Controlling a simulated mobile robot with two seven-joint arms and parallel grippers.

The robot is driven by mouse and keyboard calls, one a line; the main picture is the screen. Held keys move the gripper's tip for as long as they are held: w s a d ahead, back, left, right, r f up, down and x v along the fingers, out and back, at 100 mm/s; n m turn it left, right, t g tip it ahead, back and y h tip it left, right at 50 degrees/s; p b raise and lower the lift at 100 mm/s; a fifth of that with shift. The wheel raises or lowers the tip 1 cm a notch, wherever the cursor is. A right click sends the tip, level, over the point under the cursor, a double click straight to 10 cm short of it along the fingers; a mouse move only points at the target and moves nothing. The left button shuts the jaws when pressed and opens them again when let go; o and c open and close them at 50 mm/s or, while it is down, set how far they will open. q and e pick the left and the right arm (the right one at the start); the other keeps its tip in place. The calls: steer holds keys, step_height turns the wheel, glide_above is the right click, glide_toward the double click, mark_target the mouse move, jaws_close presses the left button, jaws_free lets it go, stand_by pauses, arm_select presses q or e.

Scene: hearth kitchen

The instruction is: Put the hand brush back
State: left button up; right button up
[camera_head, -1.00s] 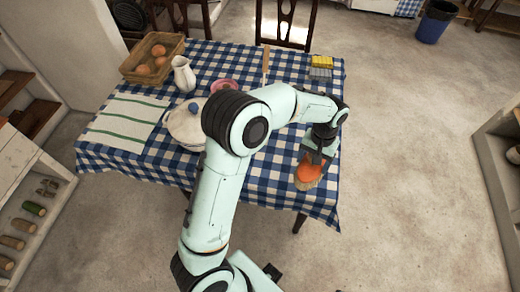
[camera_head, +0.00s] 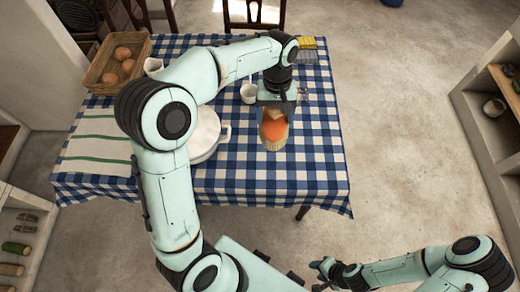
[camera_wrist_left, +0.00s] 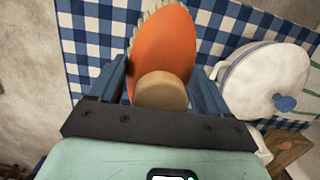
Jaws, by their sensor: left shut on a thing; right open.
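The hand brush (camera_head: 274,132) has an orange back and pale bristles. My left gripper (camera_head: 277,100) is shut on it over the right part of the table. In the left wrist view the brush (camera_wrist_left: 170,40) sits between the two fingers, with its round wooden handle end towards the palm. Whether the bristles touch the cloth I cannot tell. My right gripper (camera_head: 328,270) is open and empty, low in the head view, in front of the table.
The table (camera_head: 315,165) has a blue checked cloth. A white lidded pot (camera_head: 205,137), a white mug (camera_head: 249,93), a basket (camera_head: 106,72) of round brown things and yellow and grey blocks (camera_head: 308,56) stand on it. Shelves (camera_head: 490,105) stand at right. Floor at right is clear.

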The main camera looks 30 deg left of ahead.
arm_select(q)
steer(key=shift+a+r, duration=0.35)
steer(key=shift+a, duration=0.3)
steer(key=shift+f, duration=0.25)
steer(key=shift+f+b, duration=0.85)
steer(key=shift+f, duration=8.85)
arm_select(e)
steer(key=shift+s+a+f, duration=0.25)
steer(key=shift+s+f, duration=0.15)
steer(key=shift+f, duration=0.2)
steer(key=shift+s+a+f, duration=0.25)
steer(key=shift+s+f, duration=0.15)
steer(key=shift+f, duration=0.2)
arm_select(q)
steer(key=o, duration=0.6)
steer(key=shift+f, duration=0.2)
steer(key=o, duration=0.4)
steer(key=shift+c, duration=0.2)
steer(key=shift+r, duration=0.1)
arm_select(e)
steer(key=shift+s+f, duration=0.1)
